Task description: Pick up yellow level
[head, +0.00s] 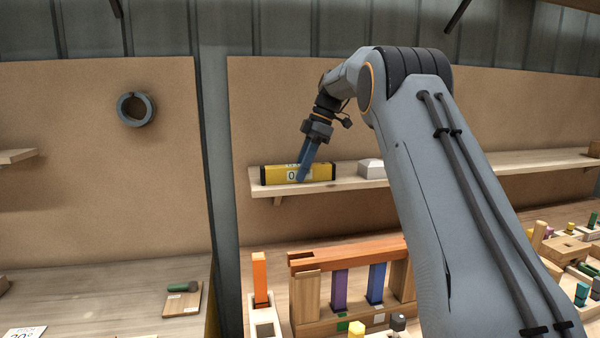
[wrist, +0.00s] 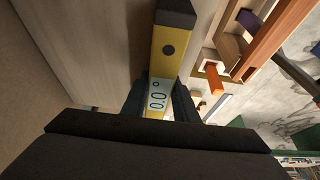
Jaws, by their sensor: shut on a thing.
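The yellow level (head: 273,175) is a long yellow bar with black ends and a pale display reading 0.0°. In the head view it lies along the left part of the wooden wall shelf (head: 350,186). My gripper (head: 303,175) reaches down to it from above, with its blue fingers at the middle of the bar. In the wrist view the yellow level (wrist: 173,45) runs between the two dark fingers of my gripper (wrist: 158,100), which are shut on it around the display. I cannot tell whether the level touches the shelf.
A white block (head: 371,169) sits on the shelf right of the level. Below stands a wooden frame with an orange top bar (head: 345,255) and coloured pegs, beside an orange upright (head: 260,278). A dark ring (head: 136,109) hangs on the left panel.

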